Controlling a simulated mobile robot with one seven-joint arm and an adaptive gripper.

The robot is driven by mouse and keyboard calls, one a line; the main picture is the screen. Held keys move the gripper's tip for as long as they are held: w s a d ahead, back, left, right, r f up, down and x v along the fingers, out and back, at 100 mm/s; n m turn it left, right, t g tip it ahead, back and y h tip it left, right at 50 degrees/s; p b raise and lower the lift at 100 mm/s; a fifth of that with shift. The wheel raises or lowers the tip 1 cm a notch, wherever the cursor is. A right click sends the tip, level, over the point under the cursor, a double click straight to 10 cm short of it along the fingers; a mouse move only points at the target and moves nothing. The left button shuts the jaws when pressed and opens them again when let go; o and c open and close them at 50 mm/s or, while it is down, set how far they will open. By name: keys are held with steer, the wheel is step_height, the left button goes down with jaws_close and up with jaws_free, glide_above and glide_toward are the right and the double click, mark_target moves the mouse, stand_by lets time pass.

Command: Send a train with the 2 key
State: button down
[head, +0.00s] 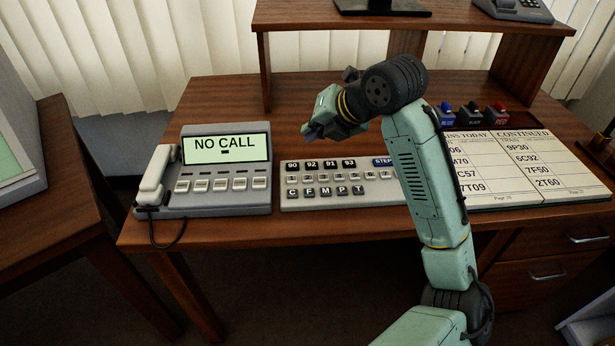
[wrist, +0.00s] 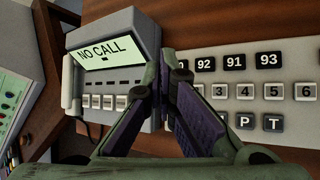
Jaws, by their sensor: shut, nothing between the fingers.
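The keyboard (head: 386,195) lies on the desk, with label keys, a row of number keys and a row of letter keys. The small 2 key (head: 308,178) is near the left end of the number row in the head view, but its digit is hard to read there. In the wrist view my finger mostly hides the 2 key, while the 3 key (wrist: 219,91) shows beside it. My gripper (head: 308,132) is shut and empty, raised above and behind the keyboard's left part. Its fingertips (wrist: 165,78) meet in the wrist view, between phone and keyboard.
A phone unit (head: 225,196) whose screen reads NO CALL stands left of the keyboard, with a white handset (head: 155,174). Right are timetable pages (head: 500,165) and several coloured switches (head: 472,115). A raised shelf (head: 400,20) spans the back.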

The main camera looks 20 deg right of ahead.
steer(key=b, duration=0.5)
glide_above(311, 176)
step_height(311, 176, down, 8)
steer(key=shift+r, duration=0.2)
steer(key=shift+f+b, duration=0.6)
steer(key=shift+b, duration=0.05)
steer(key=shift+f, duration=0.1)
stand_by(0.5)
steer(key=shift+f+b, duration=0.35)
steer(key=shift+b, duration=0.25)
steer(key=shift+f+b, duration=0.35)
steer(key=shift+b, duration=0.05)
stand_by(0.4)
steer(key=shift+r, duration=0.1)
steer(key=shift+r+p, duration=0.4)
steer(key=shift+r, duration=0.3)
steer(key=shift+r, duration=0.1)
